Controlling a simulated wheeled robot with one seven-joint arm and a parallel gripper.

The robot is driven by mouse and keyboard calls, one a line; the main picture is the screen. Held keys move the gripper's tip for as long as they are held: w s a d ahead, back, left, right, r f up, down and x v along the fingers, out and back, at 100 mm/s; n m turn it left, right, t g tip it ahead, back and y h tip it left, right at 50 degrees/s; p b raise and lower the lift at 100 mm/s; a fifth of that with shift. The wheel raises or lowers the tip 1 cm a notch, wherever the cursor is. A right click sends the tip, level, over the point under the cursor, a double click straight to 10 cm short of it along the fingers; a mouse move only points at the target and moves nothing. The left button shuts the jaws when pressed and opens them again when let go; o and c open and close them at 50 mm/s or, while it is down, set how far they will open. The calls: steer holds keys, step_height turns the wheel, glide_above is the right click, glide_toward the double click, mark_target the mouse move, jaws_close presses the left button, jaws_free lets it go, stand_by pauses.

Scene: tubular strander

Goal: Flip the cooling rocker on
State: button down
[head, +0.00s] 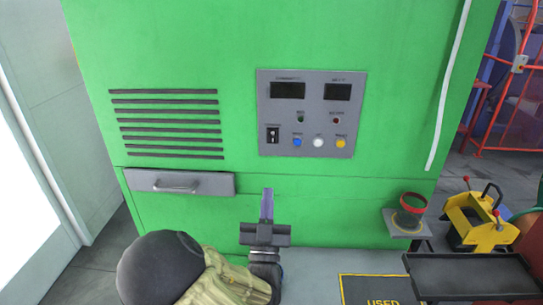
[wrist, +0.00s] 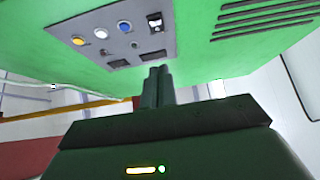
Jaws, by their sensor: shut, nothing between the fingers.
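The cooling rocker (head: 272,135) is a small black switch at the lower left of the grey control panel (head: 312,148) on the green cabinet. Its label is too small to read, and I cannot tell which way it is tipped. In the wrist view the rocker (wrist: 154,22) shows near the top, at the end of the button row. My gripper (head: 267,192) is shut and empty, its fingers pointing up. It is below the panel and apart from the rocker. The shut fingers (wrist: 157,70) show below the panel in the wrist view.
Blue (head: 297,141), white (head: 318,142) and yellow (head: 340,143) buttons sit right of the rocker, with two dark displays above. A drawer handle (head: 176,188) juts out at left. Space before the panel is clear.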

steer(key=shift+w+r, duration=0.1)
steer(key=p, duration=0.5)
glide_toward(272, 139)
step_height(272, 139, up, 5)
steer(key=w, duration=0.2)
steer(key=w+f, duration=0.1)
steer(key=w, duration=0.1)
steer(key=shift+w+d+p, duration=0.1)
steer(key=shift+w+p, duration=0.05)
steer(key=shift+p, duration=0.2)
steer(key=shift+w+f, duration=0.15)
steer(key=shift+w, duration=0.05)
steer(key=shift+f, duration=0.1)
